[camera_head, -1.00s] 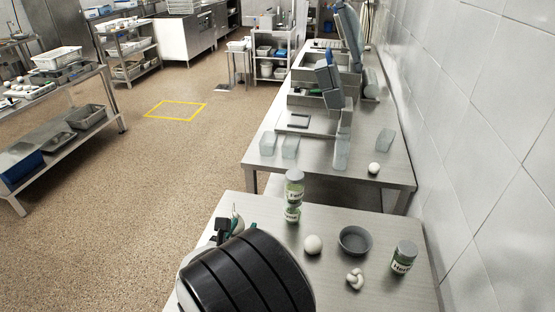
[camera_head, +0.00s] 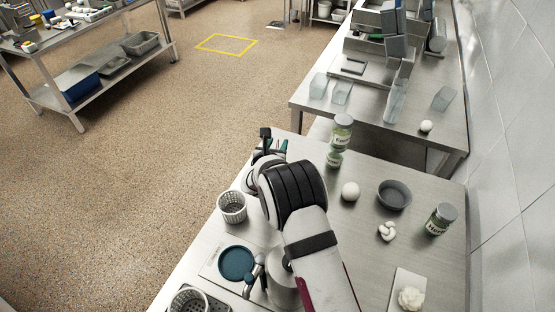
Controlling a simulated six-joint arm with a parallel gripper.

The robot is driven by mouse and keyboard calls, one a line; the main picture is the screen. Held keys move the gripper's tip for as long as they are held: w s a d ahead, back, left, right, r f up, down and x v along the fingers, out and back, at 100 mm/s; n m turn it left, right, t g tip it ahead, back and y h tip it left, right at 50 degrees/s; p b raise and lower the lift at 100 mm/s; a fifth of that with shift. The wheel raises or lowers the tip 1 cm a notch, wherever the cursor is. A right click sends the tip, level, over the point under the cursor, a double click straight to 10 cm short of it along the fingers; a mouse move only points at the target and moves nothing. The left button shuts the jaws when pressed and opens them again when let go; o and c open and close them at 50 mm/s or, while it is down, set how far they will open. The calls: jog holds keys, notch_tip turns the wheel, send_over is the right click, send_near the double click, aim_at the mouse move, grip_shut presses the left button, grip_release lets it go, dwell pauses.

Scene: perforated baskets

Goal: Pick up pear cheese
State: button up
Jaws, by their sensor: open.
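No cheese is clearly pear-shaped from here. A smooth, round white cheese (camera_head: 350,192) sits on the near steel table, right of my arm. A knotted white cheese (camera_head: 387,231) lies to its lower right. A small round white piece (camera_head: 426,126) sits near the front edge of the farther table. I cannot tell which is the pear cheese. My gripper (camera_head: 272,147) is open, near the far left edge of the near table, apart from all of these. My wrist partly hides it.
Two stacked jars (camera_head: 341,132) stand between my gripper and a grey bowl (camera_head: 394,195). Another jar (camera_head: 440,219) stands at right. A perforated basket (camera_head: 232,207) and a blue round dish (camera_head: 236,263) are left of my arm. A white lump lies on a board (camera_head: 394,291) at lower right.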

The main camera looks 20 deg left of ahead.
grip_shut()
dwell(1.4)
